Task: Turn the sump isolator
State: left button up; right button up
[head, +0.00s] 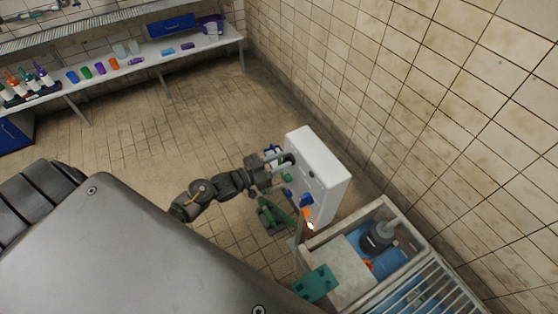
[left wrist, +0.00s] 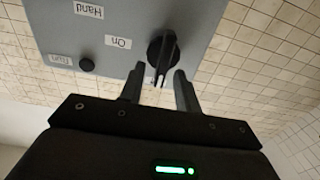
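The sump isolator appears to be the black rotary knob (left wrist: 162,50) on a grey panel (left wrist: 120,25) in the left wrist view. Its narrow handle points down toward my gripper in that picture. My left gripper (left wrist: 158,84) is open, one finger on each side of the handle's line. Contact with the knob cannot be told. In the head view my left gripper (head: 279,168) is at the left side of a white box (head: 322,170), and the knob is hidden there. My right gripper is in neither view.
The panel has upside-down labels "On" (left wrist: 118,41) and "Hand" (left wrist: 89,9), and a small black button (left wrist: 87,64). A bench (head: 140,60) stands behind open floor.

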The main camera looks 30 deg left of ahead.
pick_arm(q)
grip_shut()
jog(key=shift+m, duration=0.3)
jog(key=m, duration=0.1)
jog(key=m+b, duration=0.1)
jog(key=m, duration=0.1)
jog(key=shift+s+d+f+m+b, duration=0.2)
jog(key=shift+d+m+b, duration=0.1)
jog(key=shift+m, duration=0.1)
jog(key=shift+s+d+f+m+b, duration=0.15)
jog(key=shift+m+b, duration=0.75)
jog(key=shift+m, duration=1.35)
jog(key=shift+d+f+m+b, duration=0.1)
jog(key=shift+f+m+b, duration=0.2)
jog(key=shift+m+b, duration=1.3)
jog(key=shift+s+d+f+m+b, duration=0.1)
jog(key=shift+d+f+m+b, duration=0.1)
jog(key=shift+m, duration=2.75)
